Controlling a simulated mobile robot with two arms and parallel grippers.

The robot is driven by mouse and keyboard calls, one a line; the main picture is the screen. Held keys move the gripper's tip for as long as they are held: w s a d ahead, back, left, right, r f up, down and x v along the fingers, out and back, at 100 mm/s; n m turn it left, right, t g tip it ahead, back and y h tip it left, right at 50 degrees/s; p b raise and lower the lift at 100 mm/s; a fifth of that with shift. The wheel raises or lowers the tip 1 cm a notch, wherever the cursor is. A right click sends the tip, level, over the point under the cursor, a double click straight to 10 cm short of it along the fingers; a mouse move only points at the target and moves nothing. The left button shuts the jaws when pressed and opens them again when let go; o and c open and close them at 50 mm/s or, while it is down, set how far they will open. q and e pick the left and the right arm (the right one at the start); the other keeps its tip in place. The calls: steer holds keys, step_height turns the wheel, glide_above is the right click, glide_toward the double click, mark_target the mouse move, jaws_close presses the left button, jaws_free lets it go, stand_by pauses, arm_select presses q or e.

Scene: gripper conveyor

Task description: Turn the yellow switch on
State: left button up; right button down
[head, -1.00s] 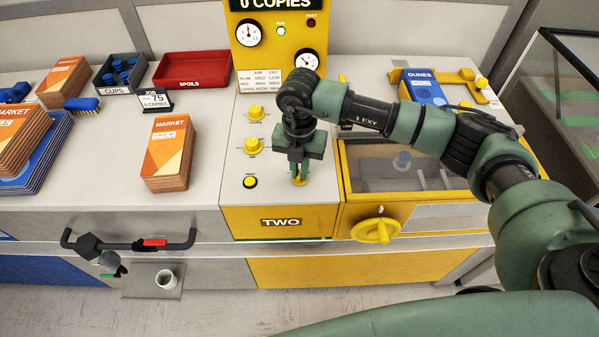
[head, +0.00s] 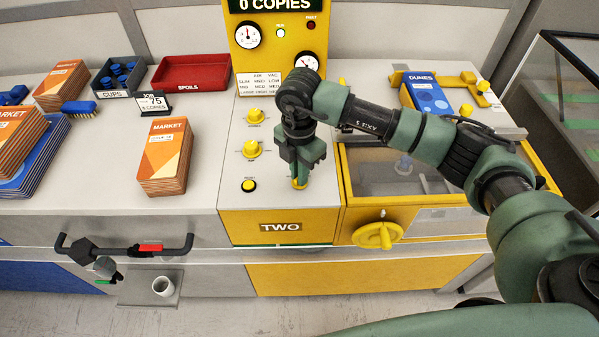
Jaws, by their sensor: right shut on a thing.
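The yellow switch (head: 299,185) is at the right front of the top panel of the station marked TWO. Only a small yellow part of it shows; my gripper hides the rest, so I cannot tell its position. My right gripper (head: 299,179) points down over it, shut on it. The yellow panel behind has two gauges, a lit pale-green lamp (head: 281,33) and a dark red lamp (head: 311,25). Its sign reads 0 COPIES (head: 265,5). My left gripper is not in view.
Two yellow knobs (head: 252,149) and a yellow button (head: 249,185) are left of my right gripper. A glass-lidded box (head: 400,172) with a yellow front knob (head: 378,236) is close on its right. An orange MARKET stack (head: 166,157) stands further left.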

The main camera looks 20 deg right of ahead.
steer(key=shift+w+r, duration=0.1)
steer(key=c, duration=1.5)
jaws_free()
step_height(320, 180, up, 7)
steer(key=shift+f+b, duration=0.1)
steer(key=shift+b, duration=0.95)
steer(key=shift+r, duration=0.5)
